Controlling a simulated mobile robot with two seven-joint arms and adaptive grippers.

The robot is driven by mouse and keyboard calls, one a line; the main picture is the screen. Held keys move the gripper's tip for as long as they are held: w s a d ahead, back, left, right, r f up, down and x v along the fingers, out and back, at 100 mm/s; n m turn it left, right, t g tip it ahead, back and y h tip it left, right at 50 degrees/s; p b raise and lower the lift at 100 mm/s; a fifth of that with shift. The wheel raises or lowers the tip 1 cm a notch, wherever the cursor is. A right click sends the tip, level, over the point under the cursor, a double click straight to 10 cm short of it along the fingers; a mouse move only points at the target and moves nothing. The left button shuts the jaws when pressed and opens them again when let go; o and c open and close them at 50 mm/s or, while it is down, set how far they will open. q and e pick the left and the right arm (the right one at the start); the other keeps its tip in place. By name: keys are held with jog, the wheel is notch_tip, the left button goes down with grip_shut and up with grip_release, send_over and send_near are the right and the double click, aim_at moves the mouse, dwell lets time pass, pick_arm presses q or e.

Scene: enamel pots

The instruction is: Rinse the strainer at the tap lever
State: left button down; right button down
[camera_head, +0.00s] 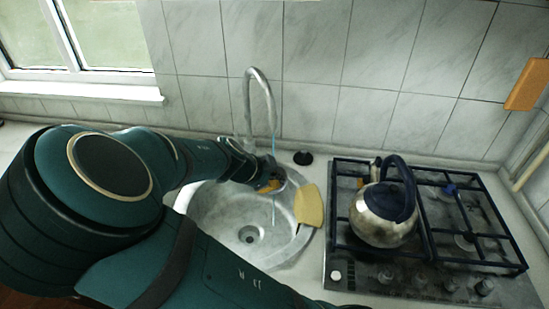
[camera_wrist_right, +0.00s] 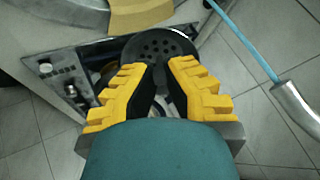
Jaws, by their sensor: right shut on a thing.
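My right gripper (camera_head: 268,185) is over the back right of the sink. In the right wrist view, its yellow-padded fingers (camera_wrist_right: 160,85) are shut on the dark round strainer (camera_wrist_right: 158,45), whose holes show beyond the fingertips. I cannot clearly make out the tap lever. My left gripper is not in view.
The round sink (camera_head: 225,215) has a drain (camera_head: 248,234). A yellow flat piece (camera_head: 309,205) lies at its right rim. A steel kettle (camera_head: 380,218) stands on the hob (camera_head: 475,262) at right.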

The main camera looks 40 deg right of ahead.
jog(key=shift+s+a+r+p, duration=0.6)
jog(key=shift+s+r+p, duration=0.15)
jog(key=shift+p, duration=0.15)
jog(key=shift+s+a+r+p, duration=0.6)
jog(key=shift+s+r+p, duration=0.15)
jog(key=shift+p, duration=0.15)
